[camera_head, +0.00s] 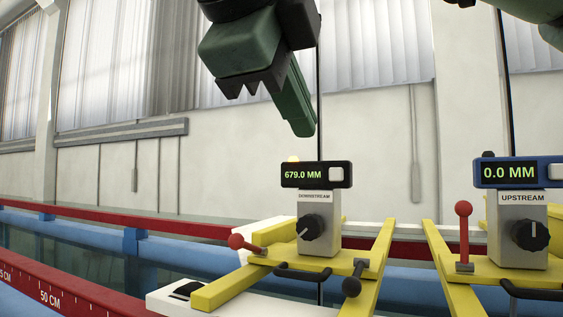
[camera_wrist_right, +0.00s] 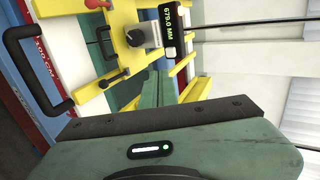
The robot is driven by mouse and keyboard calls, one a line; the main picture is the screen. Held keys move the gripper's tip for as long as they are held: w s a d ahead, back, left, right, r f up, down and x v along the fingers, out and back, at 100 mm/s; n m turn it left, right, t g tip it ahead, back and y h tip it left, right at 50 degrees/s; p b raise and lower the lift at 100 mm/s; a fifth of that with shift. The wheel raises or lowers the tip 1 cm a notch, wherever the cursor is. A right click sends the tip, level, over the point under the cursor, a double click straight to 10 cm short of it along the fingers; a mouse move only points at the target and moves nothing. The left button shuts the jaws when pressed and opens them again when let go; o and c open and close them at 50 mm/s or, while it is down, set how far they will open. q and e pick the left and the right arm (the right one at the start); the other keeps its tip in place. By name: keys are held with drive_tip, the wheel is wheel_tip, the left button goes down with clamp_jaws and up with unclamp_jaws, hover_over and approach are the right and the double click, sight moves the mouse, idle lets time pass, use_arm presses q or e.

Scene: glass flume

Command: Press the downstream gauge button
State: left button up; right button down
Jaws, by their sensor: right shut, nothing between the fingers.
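The downstream gauge (camera_head: 315,174) has a black display reading 679.0 MM, with a pale square button (camera_head: 336,174) at the display's right end. It stands on a grey block labelled DOWNSTREAM with a black knob. The gauge also shows turned sideways in the right wrist view (camera_wrist_right: 172,30). My right gripper (camera_head: 303,130) is green and shut with nothing in it. In the head view, its fingertips appear above the display and point down and right. They look apart from the button. My left gripper is not in view.
The upstream gauge (camera_head: 520,172), blue and reading 0.0 MM, stands to the right. Yellow carriage frames (camera_head: 378,265), red-knobbed levers (camera_head: 464,209) and black handles surround the gauges. A thin dark rod (camera_head: 320,80) rises behind the downstream display. The flume's red rail (camera_head: 60,285) runs at the left.

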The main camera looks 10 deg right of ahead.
approach(335, 175)
drive_tip(key=f, duration=0.2)
drive_tip(key=w+d+p, duration=0.1)
drive_tip(key=w+p, duration=0.1)
drive_tip(key=w+d+p, duration=0.1)
drive_tip(key=w, duration=0.1)
drive_tip(key=shift+d+f, duration=0.35)
drive_tip(key=shift+f, duration=0.05)
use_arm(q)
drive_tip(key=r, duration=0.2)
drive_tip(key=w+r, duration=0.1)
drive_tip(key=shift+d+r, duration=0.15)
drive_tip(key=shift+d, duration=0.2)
use_arm(e)
drive_tip(key=shift+w+d+f, duration=0.1)
drive_tip(key=shift+w+d, duration=0.15)
drive_tip(key=shift+w, duration=0.05)
